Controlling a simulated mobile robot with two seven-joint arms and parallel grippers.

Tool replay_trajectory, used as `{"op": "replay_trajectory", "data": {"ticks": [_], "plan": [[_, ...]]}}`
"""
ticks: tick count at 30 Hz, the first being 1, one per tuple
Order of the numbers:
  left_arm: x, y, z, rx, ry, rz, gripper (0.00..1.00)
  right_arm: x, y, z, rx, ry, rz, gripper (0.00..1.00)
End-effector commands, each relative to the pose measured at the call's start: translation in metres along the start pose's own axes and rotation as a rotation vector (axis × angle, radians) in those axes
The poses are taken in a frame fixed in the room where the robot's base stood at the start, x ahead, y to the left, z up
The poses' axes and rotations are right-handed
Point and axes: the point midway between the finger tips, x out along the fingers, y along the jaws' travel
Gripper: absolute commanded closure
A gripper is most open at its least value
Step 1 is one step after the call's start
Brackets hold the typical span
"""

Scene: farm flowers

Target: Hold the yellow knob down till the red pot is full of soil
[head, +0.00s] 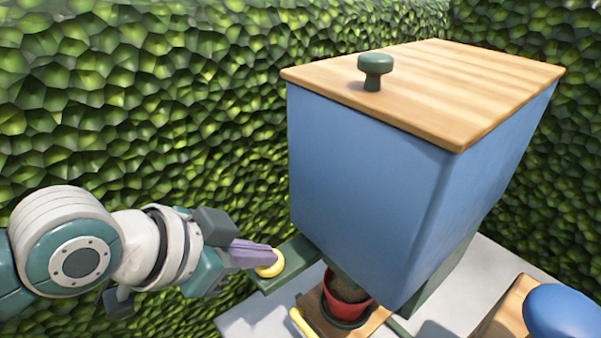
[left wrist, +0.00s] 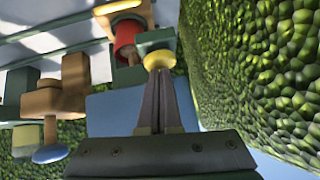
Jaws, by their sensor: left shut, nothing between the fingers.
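The yellow knob (head: 270,263) sits on a green bracket at the lower left of the blue soil box (head: 370,180). My left gripper (head: 272,257) is shut and empty, with its purple fingertips at the knob; they appear to touch its top. In the left wrist view, the shut fingertips (left wrist: 158,66) meet the yellow knob (left wrist: 158,58). The red pot (head: 345,302) stands under the box with brown soil showing inside; the box hides part of its opening, so its fill level is unclear. The pot also shows in the left wrist view (left wrist: 125,38). My right gripper is not in view.
The box has a wooden lid (head: 440,85) with a green handle (head: 374,68). A yellow handle (head: 302,323) is in front of the pot. A blue rounded object (head: 562,312) beside wood is at the lower right. A green hedge (head: 130,100) stands behind.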

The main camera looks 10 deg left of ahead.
Motion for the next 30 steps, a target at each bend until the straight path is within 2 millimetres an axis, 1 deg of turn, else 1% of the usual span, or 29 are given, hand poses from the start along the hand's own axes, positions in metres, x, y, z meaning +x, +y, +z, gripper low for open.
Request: {"op": "replay_trajectory", "data": {"ticks": [1,5,8,11,14,17,19,24,27,30], "plan": [[0.002,0.001,0.009,0.0,-0.022,0.002,1.0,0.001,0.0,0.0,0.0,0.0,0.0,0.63],[0.002,0.001,0.009,0.0,-0.022,0.002,1.0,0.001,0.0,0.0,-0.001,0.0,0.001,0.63],[0.0,0.0,0.006,0.0,-0.022,0.002,1.0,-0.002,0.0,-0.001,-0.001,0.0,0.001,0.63],[-0.007,-0.001,-0.002,0.0,-0.02,0.001,1.0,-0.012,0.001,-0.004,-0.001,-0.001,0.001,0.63],[-0.018,-0.004,-0.016,-0.001,-0.015,0.0,1.0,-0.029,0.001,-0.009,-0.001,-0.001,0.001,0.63],[-0.032,-0.007,-0.033,-0.002,-0.01,-0.002,1.0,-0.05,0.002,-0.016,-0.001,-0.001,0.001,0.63],[-0.041,-0.007,-0.028,-0.001,-0.009,-0.004,1.0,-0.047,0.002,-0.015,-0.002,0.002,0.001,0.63],[-0.077,-0.006,-0.029,0.001,-0.005,-0.003,1.0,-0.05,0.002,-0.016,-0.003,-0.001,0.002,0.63],[-0.096,-0.006,-0.029,0.0,-0.004,-0.004,1.0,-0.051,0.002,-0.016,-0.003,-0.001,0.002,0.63],[-0.11,-0.006,-0.029,-0.001,-0.003,-0.005,1.0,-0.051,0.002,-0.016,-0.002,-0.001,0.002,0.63]]}}
